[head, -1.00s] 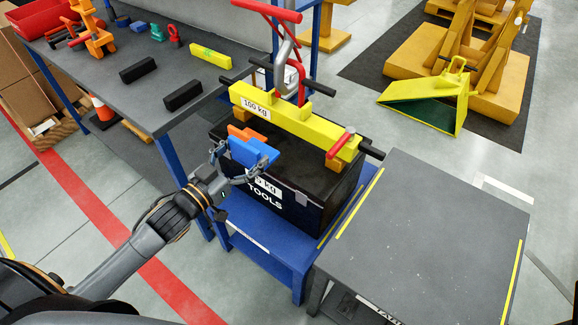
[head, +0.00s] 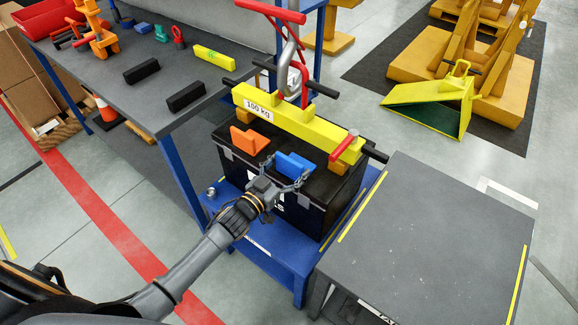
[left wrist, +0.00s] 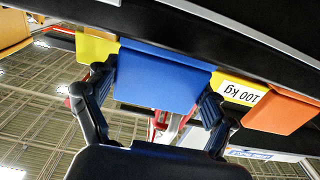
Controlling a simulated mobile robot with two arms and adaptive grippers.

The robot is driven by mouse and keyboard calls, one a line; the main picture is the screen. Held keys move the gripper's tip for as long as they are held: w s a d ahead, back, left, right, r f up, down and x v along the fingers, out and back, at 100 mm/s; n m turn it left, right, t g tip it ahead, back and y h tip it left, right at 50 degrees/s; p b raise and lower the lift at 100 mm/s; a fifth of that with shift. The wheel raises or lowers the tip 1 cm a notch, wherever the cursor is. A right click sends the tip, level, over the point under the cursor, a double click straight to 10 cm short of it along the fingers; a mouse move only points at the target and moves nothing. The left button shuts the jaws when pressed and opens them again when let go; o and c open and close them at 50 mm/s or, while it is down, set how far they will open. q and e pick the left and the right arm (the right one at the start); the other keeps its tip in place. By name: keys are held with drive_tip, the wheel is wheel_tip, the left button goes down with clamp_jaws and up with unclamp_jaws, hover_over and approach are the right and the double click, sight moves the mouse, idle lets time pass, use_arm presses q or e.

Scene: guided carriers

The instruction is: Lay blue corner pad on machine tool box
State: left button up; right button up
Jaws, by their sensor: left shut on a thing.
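The blue corner pad (head: 294,163) is at the front top edge of the black machine tool box (head: 300,213), right of an orange corner pad (head: 249,140) on the same edge. My left gripper (head: 284,184) is shut on the blue pad. In the left wrist view the blue pad (left wrist: 160,78) sits between the two fingers, close against the dark box (left wrist: 215,30); I cannot tell whether it touches. The orange pad (left wrist: 280,112) also shows there. My arm hides part of the box's front label. My right gripper is not in view.
A yellow 100 kg lifting beam (head: 290,117) hangs from a hook (head: 290,53) just above and behind the pads. The box stands on a blue stand (head: 275,262). A grey table (head: 430,245) is at right; a workbench (head: 140,100) with several items is at left.

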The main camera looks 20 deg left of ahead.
use_arm(q)
drive_tip(key=shift+f, duration=0.15)
drive_tip(key=o, duration=1.1)
drive_tip(key=shift+r, duration=0.2)
drive_tip(key=shift+s+a+f, duration=0.1)
drive_tip(key=shift+s+a, duration=0.1)
drive_tip(key=shift+s, duration=0.1)
drive_tip(key=v, duration=1.1)
drive_tip(key=shift+s, duration=0.2)
